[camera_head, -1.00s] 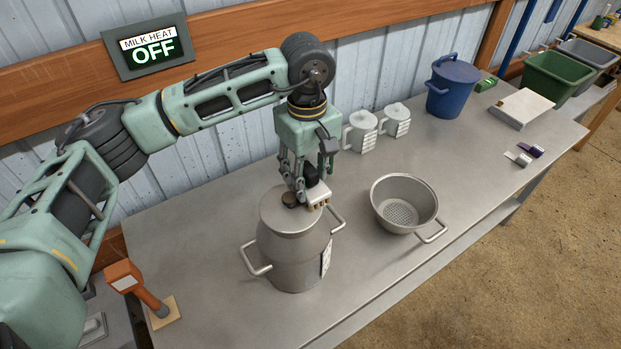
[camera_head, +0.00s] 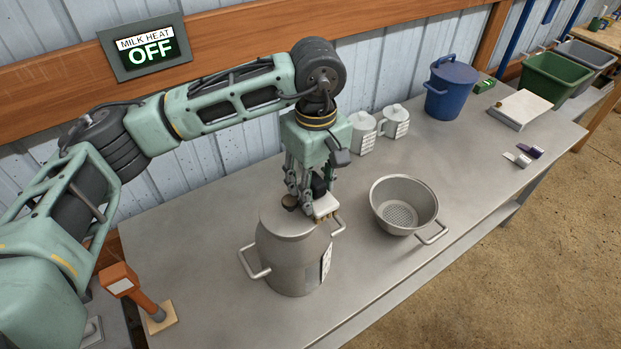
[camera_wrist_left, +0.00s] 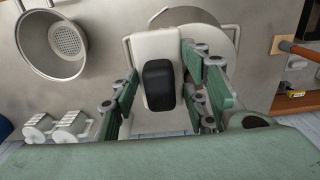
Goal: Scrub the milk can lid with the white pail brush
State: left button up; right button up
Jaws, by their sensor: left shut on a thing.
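The milk can (camera_head: 293,262) stands upright on the metal table, with its round grey lid (camera_head: 283,222) on top. My left gripper (camera_head: 308,196) points down over the right part of the lid. It is shut on the white pail brush (camera_head: 327,205), which lies over the lid's right edge. In the left wrist view the brush (camera_wrist_left: 153,44) shows as a white block with a black grip (camera_wrist_left: 159,86) between the fingers, partly covering the lid (camera_wrist_left: 212,30). My right gripper is not in view.
A metal strainer bowl (camera_head: 404,205) stands right of the can on the table (camera_head: 215,222). Two white jugs (camera_head: 378,128), a blue lidded pail (camera_head: 450,90) and a white box (camera_head: 521,109) stand further back. An orange-handled tool (camera_head: 135,292) is at lower left.

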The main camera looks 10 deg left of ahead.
pick_arm(q)
jog(key=shift+w+a+b, duration=0.45)
jog(key=shift+w+a, duration=0.25)
jog(key=shift+w, duration=0.1)
jog(key=shift+w+a+b, duration=0.4)
jog(key=shift+w+a, duration=0.15)
jog(key=shift+s+d+f+b, duration=0.15)
jog(key=shift+s+d+b, duration=0.15)
jog(key=shift+s+d, duration=1)
jog(key=shift+s, duration=0.1)
jog(key=shift+w+a+b, duration=0.9)
jog(key=shift+w+a, duration=0.4)
jog(key=shift+w, duration=0.05)
jog(key=shift+s+d, duration=0.4)
jog(key=shift+d, duration=0.05)
jog(key=shift+s+d+b, duration=0.45)
jog(key=shift+s+d, duration=0.4)
jog(key=shift+s, duration=0.15)
jog(key=shift+w+a, duration=0.65)
jog(key=shift+w, duration=0.05)
